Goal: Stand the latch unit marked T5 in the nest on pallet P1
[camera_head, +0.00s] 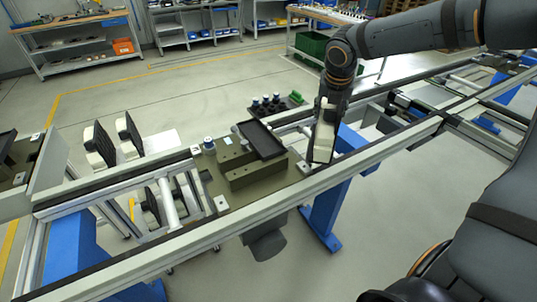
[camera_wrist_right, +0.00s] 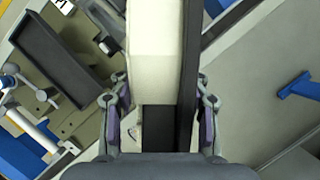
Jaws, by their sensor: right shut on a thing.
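My right gripper (camera_head: 327,108) is shut on a cream latch unit (camera_head: 322,143) with a dark side, held to the right of the black tray. In the right wrist view, the unit (camera_wrist_right: 153,45) runs between the two fingers (camera_wrist_right: 162,108), its black face to the right. No T5 mark is legible on it. An olive pallet (camera_head: 222,190) lies on the conveyor, carrying blocks and a black tray (camera_head: 262,139), which shows at upper left in the wrist view (camera_wrist_right: 45,52). I cannot tell which part is the nest, nor read P1. My left gripper is out of view.
Two similar cream-and-black units (camera_head: 99,146) (camera_head: 129,134) stand at left. A dark holder with several knobs (camera_head: 272,104) is behind the tray. Conveyor rails (camera_head: 130,262) border the pallet. A green bin (camera_head: 312,45) and shelves are farther back.

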